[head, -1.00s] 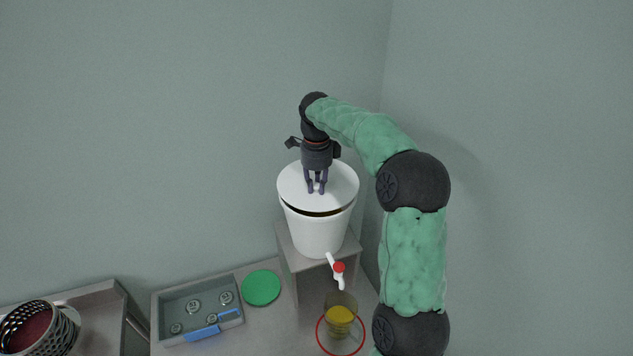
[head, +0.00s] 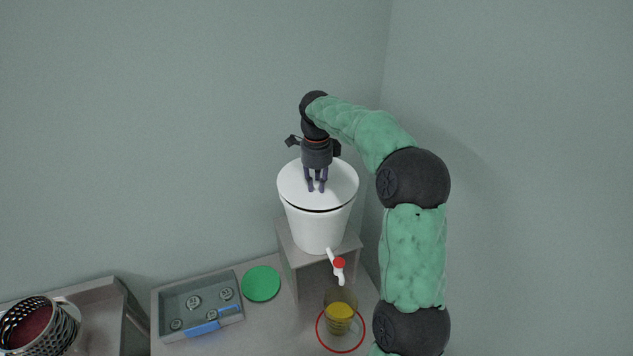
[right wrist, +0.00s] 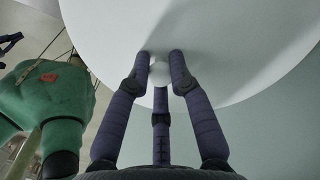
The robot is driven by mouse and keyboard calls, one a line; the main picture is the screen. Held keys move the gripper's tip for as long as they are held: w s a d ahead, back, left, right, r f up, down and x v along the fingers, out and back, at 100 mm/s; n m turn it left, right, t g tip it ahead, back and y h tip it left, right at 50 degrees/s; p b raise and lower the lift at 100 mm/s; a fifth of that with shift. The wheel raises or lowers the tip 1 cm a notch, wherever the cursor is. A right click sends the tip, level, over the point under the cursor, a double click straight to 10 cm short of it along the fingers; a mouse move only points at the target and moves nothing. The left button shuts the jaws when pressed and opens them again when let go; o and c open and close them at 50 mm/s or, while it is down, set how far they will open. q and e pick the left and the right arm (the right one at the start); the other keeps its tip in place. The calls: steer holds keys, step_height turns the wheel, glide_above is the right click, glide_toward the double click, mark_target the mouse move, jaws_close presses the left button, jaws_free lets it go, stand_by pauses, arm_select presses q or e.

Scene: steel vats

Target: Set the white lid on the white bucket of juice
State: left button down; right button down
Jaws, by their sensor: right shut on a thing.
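The white lid (head: 342,180) lies over the mouth of the white bucket (head: 318,228). A thin dark line shows between lid and bucket along the front, so I cannot tell if it is fully seated. My right gripper (head: 317,187) is above the lid, shut on its small knob (right wrist: 160,72). In the right wrist view, the fingers of my right gripper (right wrist: 161,62) close around that knob under the broad white disc of the lid (right wrist: 240,45). The bucket stands upright on a grey stand. My left gripper is not in the head view.
A red-handled tap (head: 339,264) sticks out of the bucket's front, above a glass of yellow juice (head: 340,312) inside a red ring (head: 319,335). A green disc (head: 261,284), a grey tray of weights (head: 165,290) and a perforated basket (head: 62,325) are to the left.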

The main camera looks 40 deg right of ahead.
steer(key=shift+f, duration=0.1)
stand_by(0.3)
steer(key=shift+f, duration=0.4)
steer(key=shift+f+b, duration=0.2)
steer(key=shift+b, duration=0.1)
stand_by(0.3)
steer(key=c, duration=1)
jaws_free()
steer(key=shift+c, duration=0.2)
step_height(320, 180, up, 12)
